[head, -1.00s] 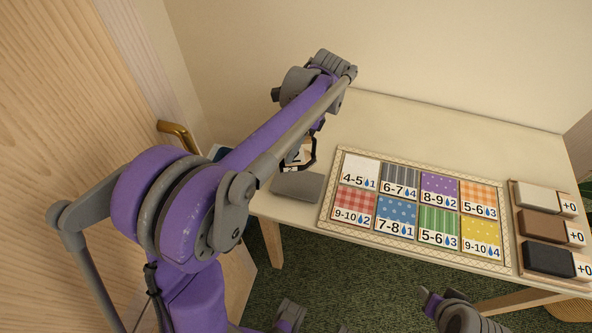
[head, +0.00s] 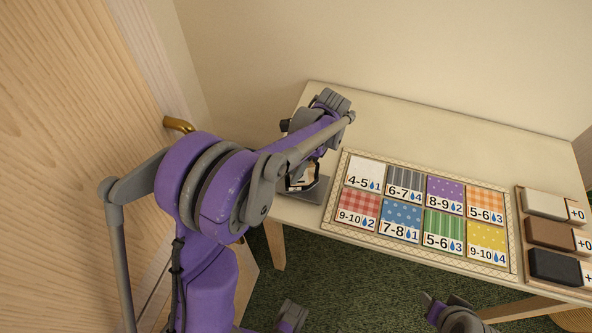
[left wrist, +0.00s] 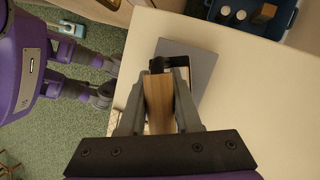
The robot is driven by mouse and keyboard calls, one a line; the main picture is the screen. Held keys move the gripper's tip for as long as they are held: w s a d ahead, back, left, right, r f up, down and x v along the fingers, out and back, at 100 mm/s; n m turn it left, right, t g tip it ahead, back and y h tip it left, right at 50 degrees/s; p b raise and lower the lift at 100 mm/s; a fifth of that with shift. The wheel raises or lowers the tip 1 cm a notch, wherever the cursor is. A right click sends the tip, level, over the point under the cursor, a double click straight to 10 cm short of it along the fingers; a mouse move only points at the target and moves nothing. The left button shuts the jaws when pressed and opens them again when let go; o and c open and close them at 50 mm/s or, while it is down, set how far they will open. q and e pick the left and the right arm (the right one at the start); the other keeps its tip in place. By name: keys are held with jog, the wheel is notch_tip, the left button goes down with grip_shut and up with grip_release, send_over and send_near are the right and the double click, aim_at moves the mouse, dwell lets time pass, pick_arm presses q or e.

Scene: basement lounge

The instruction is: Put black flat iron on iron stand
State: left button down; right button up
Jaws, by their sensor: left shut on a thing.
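My left gripper (head: 301,176) is over the left end of the table. In the left wrist view its fingers (left wrist: 160,105) are shut on a wooden handle (left wrist: 159,105) with black brackets, which I take to be the black flat iron's. The iron's body is mostly hidden by the gripper and arm. A flat grey plate, taken as the iron stand (head: 314,190), lies under the gripper near the table's front left corner; it also shows in the left wrist view (left wrist: 200,63). I cannot tell whether the iron touches it.
A patterned chart (head: 345,228) with cloth squares lies right of the stand. A tray (head: 523,210) of white, brown and black blocks is at the far right. A blue crate (left wrist: 285,27) shows in the left wrist view. The table's back strip is clear.

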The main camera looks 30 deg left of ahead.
pick_arm(q)
jog(key=shift+f, duration=0.15)
jog(key=c, duration=0.6)
grip_release()
jog(key=shift+r, duration=0.2)
